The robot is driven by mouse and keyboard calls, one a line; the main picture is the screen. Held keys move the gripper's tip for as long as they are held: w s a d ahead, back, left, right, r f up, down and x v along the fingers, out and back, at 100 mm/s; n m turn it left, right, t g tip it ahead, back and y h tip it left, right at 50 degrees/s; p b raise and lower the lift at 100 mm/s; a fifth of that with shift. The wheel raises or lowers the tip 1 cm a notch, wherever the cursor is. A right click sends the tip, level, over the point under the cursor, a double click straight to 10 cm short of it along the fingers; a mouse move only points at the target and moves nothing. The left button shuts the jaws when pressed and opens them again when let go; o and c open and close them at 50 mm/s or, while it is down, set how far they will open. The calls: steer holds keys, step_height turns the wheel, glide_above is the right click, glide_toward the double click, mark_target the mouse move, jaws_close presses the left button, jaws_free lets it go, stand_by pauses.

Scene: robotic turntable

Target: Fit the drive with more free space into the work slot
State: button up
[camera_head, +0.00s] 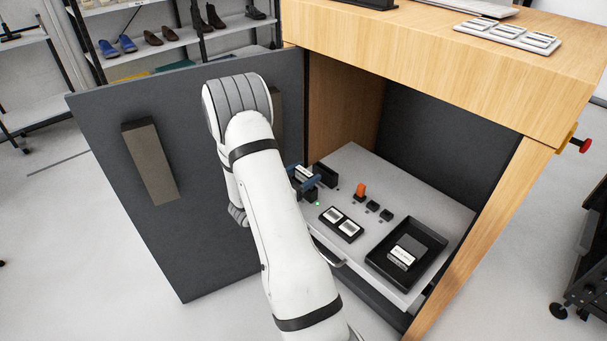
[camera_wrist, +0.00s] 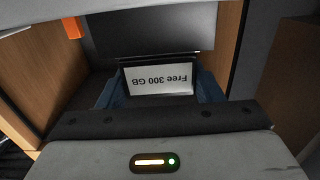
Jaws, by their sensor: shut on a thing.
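My gripper (camera_head: 304,179) is at the left edge of the grey shelf inside the cabinet. Its blue fingers (camera_wrist: 160,88) are shut on a dark drive (camera_wrist: 160,79) whose white label reads "Free 300 GB", upside down in the wrist view. The held drive's pale label (camera_head: 303,172) also shows in the head view. Another drive (camera_head: 403,256) with a white label lies in a black tray (camera_head: 433,233) at the shelf's right; its text is too small to read. A black slotted block (camera_head: 326,174) stands just right of my gripper. I cannot tell which part is the work slot, or whether the held drive touches it.
A black plate with two white labels (camera_head: 341,223) lies mid-shelf. An orange piece (camera_head: 361,190) and small black blocks (camera_head: 380,211) stand behind it. The open grey door (camera_head: 200,230) is left of my arm. The wooden cabinet top (camera_head: 440,60) overhangs the shelf.

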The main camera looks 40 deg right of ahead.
steer(key=shift+f, duration=0.15)
steer(key=o, duration=1.1)
steer(key=shift+a, duration=0.1)
steer(key=a, duration=0.7)
steer(key=shift+s+a+p, duration=0.3)
